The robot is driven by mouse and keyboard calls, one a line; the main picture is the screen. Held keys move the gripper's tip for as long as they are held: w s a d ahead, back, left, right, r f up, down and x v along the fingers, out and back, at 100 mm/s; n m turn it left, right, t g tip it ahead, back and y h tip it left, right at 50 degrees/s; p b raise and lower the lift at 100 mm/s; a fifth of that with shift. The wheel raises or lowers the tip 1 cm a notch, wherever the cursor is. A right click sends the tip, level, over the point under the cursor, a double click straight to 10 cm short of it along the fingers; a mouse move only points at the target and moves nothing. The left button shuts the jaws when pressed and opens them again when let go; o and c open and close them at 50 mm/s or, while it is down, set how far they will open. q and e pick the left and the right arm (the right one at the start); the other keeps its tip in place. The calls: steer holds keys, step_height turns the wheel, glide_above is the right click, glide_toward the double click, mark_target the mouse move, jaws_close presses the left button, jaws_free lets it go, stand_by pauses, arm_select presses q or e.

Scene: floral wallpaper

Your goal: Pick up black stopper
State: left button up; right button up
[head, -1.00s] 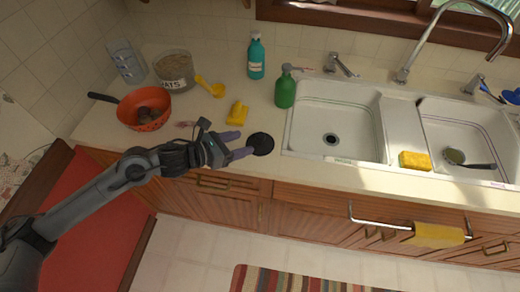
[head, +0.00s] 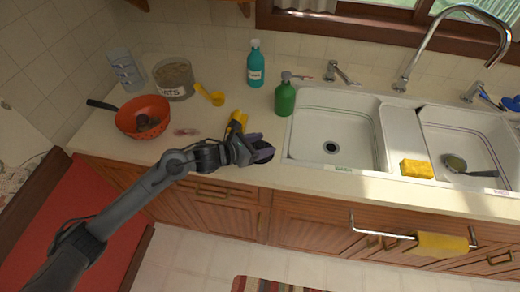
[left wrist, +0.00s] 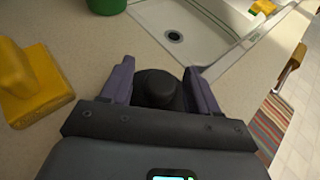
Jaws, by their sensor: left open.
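The black stopper (left wrist: 156,88) shows in the left wrist view as a dark round piece with a raised knob, on the counter between the two purple fingers of my left gripper (left wrist: 157,85). The fingers stand apart on either side of it; I cannot tell whether they touch it. In the head view my left gripper (head: 262,152) is over the counter just left of the sink, and it hides the stopper there. My right gripper is in neither view.
A yellow object (left wrist: 28,82) stands close left of the gripper. A green soap bottle (head: 285,97) and the sink basin (head: 335,112) are near. A teal bottle (head: 255,64), an orange colander (head: 143,117) and an oats container (head: 173,80) stand further back or left.

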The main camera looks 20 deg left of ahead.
arm_select(q)
steer(key=shift+w+d+f, duration=0.25)
steer(key=shift+w+d, duration=0.05)
steer(key=shift+w, duration=0.15)
steer(key=shift+c, duration=0.4)
steer(key=c, duration=1)
steer(key=shift+r, duration=0.15)
